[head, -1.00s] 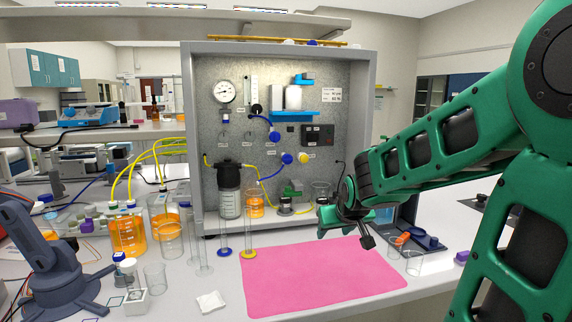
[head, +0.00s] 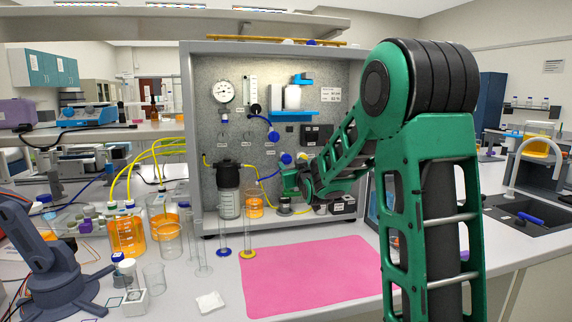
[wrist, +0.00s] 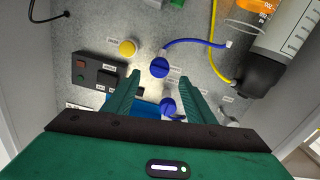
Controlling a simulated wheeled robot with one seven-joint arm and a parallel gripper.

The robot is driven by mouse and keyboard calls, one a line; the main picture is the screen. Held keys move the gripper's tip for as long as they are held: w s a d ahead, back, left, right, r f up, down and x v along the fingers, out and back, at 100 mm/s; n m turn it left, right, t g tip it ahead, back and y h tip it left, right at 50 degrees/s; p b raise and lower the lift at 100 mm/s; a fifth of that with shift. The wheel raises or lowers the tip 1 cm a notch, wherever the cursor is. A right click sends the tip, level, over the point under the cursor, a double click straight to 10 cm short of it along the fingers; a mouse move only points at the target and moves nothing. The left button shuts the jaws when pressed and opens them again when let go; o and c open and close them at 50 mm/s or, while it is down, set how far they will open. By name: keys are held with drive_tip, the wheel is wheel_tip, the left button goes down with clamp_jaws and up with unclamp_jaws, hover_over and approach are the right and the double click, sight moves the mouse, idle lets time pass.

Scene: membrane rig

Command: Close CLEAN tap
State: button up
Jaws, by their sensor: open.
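Two blue tap knobs and a yellow one sit on the grey panel; their labels are too small to read, so I cannot tell which is the CLEAN tap. In the wrist view, one blue knob (wrist: 160,67) with a blue tube lies between and just beyond my fingertips. The other blue knob (wrist: 168,107) shows between the fingers, nearer their base. The yellow knob (wrist: 127,48) is beyond the left finger. My gripper (wrist: 160,77) is open and empty. In the head view, my gripper (head: 287,180) is just below the lower blue knob (head: 287,158); contact is unclear.
A black-topped filter vessel (head: 229,190) and an orange-filled beaker (head: 254,205) stand left of my gripper. Tall cylinders with a blue base (head: 224,252) and a yellow base stand in front. A pink mat (head: 310,280) lies clear on the bench.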

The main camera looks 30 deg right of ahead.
sight(287, 160)
drive_tip(key=x, duration=0.6)
drive_tip(key=shift+w+d, duration=0.1)
drive_tip(key=shift+w, duration=0.1)
drive_tip(key=c, duration=1.1)
